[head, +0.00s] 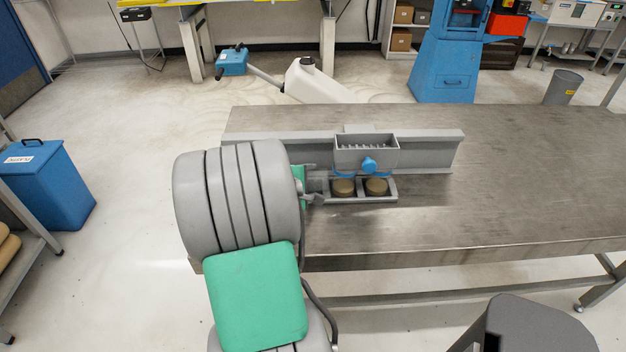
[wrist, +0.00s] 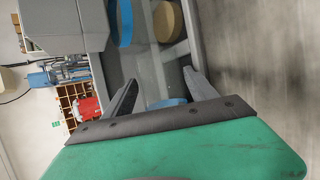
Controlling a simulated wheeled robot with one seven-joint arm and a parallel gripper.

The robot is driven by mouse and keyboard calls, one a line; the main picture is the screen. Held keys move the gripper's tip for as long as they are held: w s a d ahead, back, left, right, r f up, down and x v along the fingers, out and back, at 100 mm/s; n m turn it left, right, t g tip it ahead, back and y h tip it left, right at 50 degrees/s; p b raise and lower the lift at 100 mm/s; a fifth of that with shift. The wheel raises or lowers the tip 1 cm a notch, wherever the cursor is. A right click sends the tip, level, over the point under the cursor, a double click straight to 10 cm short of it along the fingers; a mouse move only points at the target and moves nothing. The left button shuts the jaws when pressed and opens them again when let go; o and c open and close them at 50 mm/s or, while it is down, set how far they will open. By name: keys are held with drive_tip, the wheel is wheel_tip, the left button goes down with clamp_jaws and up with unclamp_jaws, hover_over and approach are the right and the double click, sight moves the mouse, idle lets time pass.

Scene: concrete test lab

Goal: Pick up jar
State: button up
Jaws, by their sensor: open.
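Two round brown tops, which look like jars, sit side by side in a grey tray (head: 360,199) on the metal bench; the left one (head: 343,187) is nearer my gripper, the right one (head: 377,186) beyond it. My gripper (head: 317,185) is at the tray's left end, with open jaws and no jar between them. In the wrist view the open fingers (wrist: 160,76) point toward the tray. One brown top (wrist: 167,20) shows beyond the fingertips. A blue piece (wrist: 166,103) shows low between the fingers; I cannot tell what it is.
A grey box (head: 366,141) with a blue knob (head: 369,164) and blue rings stands just above the jars, against a grey rail (head: 432,149). The metal bench (head: 530,180) is clear to the right. A blue bin (head: 48,185) stands on the floor at left.

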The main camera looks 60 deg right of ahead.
drive_tip(key=shift+d+f, duration=0.4)
drive_tip(key=shift+d, duration=0.15)
drive_tip(key=shift+a, duration=0.1)
drive_tip(key=shift+c, duration=0.4)
drive_tip(key=shift+w+r, duration=0.1)
drive_tip(key=shift+r, duration=0.05)
drive_tip(key=c, duration=1.2)
